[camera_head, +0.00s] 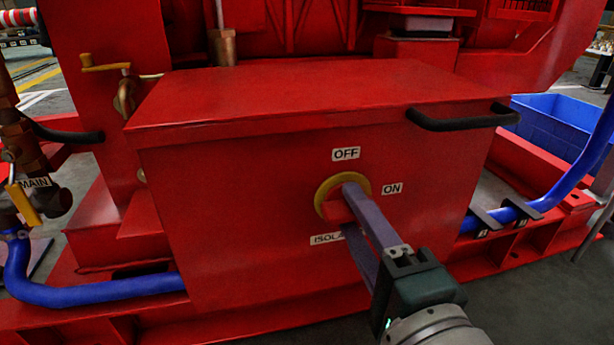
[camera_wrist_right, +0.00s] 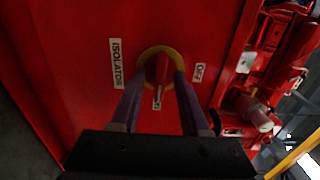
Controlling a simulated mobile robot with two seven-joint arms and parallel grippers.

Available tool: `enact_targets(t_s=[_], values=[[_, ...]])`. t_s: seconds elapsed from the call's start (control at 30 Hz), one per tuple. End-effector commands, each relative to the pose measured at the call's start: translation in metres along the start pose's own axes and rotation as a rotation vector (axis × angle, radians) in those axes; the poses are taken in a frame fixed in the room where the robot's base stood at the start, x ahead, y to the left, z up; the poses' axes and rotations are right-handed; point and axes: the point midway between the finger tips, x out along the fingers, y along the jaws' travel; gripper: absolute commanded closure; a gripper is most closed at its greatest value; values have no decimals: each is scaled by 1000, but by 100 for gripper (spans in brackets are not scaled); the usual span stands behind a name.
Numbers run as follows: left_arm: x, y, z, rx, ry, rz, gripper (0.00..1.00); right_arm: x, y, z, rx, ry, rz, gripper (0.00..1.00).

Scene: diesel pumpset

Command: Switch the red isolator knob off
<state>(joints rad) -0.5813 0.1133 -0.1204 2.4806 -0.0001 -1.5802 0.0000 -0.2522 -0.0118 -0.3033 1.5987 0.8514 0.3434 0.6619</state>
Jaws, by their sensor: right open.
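The red isolator knob (camera_head: 334,211) sits in a yellow ring (camera_head: 322,193) on the front of a red box. The OFF label (camera_head: 346,154) is above it, the ON label (camera_head: 392,188) is to its right, and the partly hidden ISOLATOR label (camera_head: 325,239) is below. In the right wrist view the knob (camera_wrist_right: 162,70) has its long handle pointing at the ON label (camera_wrist_right: 157,105). My right gripper (camera_head: 348,209) is open, with its fingers on either side of the knob; contact cannot be told. My left gripper is not in view.
A black bar handle (camera_head: 463,121) juts from the box's upper right. Blue hoses (camera_head: 95,292) run low at both sides. A yellow-handled valve (camera_head: 23,203) by a MAIN label stands at left. A blue bin (camera_head: 560,126) is at right. Space in front of the box is clear.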

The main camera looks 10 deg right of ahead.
Motion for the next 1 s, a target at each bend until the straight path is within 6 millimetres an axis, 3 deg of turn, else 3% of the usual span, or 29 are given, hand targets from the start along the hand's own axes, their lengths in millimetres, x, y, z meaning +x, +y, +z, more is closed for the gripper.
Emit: enact_targets(t_s=[0.1, 0.5, 1.0], values=[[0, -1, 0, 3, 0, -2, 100, 0, 0, 0, 0, 0, 0, 56], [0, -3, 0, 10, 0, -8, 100, 0, 0, 0, -1, 1, 0, 100], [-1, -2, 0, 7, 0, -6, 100, 0, 0, 0, -6, 1, -1, 100]])
